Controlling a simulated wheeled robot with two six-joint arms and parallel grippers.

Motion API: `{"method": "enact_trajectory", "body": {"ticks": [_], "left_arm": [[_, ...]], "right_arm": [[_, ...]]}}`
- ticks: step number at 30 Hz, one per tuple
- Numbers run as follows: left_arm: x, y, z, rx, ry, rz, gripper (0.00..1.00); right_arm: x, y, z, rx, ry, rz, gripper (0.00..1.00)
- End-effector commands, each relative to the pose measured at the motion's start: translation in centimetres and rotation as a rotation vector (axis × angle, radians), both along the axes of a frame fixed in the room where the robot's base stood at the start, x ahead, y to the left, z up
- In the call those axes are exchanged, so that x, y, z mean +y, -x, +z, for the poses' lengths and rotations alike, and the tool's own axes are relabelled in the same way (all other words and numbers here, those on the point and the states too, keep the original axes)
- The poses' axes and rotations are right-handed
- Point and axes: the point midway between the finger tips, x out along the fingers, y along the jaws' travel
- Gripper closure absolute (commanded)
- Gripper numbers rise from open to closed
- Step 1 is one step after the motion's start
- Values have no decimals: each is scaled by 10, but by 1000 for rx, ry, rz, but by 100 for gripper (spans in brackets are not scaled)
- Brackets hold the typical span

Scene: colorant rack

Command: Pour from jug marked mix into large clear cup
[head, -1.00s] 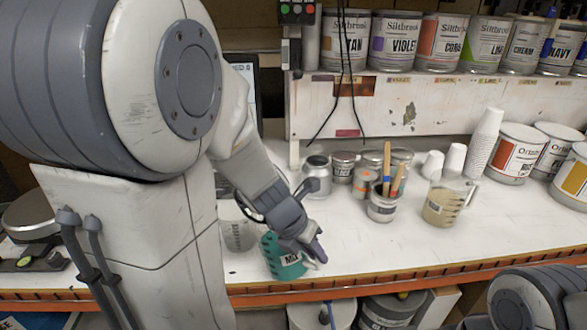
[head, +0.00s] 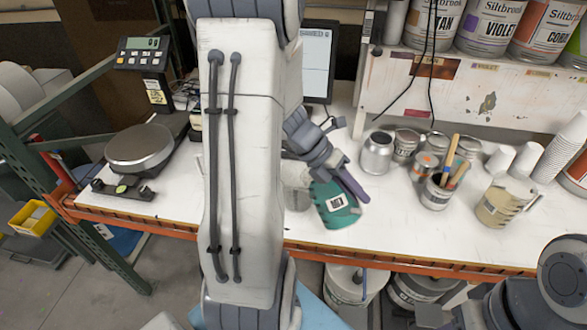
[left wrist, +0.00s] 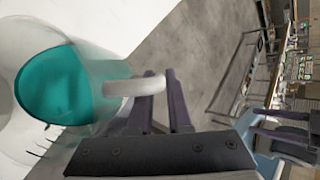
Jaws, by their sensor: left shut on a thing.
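The jug marked mix (head: 335,204) holds teal liquid and carries a label on its side. In the head view it is tilted to the left, over the white bench. My left gripper (head: 350,184) is shut on its pale handle; the left wrist view shows my left gripper (left wrist: 158,78) at that handle, and the jug (left wrist: 92,60) with teal inside. Whether any liquid is flowing cannot be seen.
A scale (head: 140,146) stands on the bench at the left. Right of the jug are a metal can (head: 377,155), a brush pot (head: 436,194) and a jug of beige liquid (head: 497,207). Paint tins line the shelf behind. The bench's orange front edge (head: 400,262) is close.

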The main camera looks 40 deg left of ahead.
Motion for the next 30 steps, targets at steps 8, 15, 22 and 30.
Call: {"method": "enact_trajectory", "body": {"ticks": [8, 15, 22, 30], "left_arm": [[1, -2, 6, 1, 27, -3, 100], [1, -3, 10, 5, 49, -6, 100], [1, -4, 13, 8, 70, -10, 100], [1, -5, 17, 13, 94, -12, 100]], "right_arm": [[0, 0, 2, 0, 0, 1, 50], [0, 0, 3, 0, 0, 1, 50], [0, 0, 4, 0, 0, 1, 50], [0, 0, 5, 0, 0, 1, 50]]}}
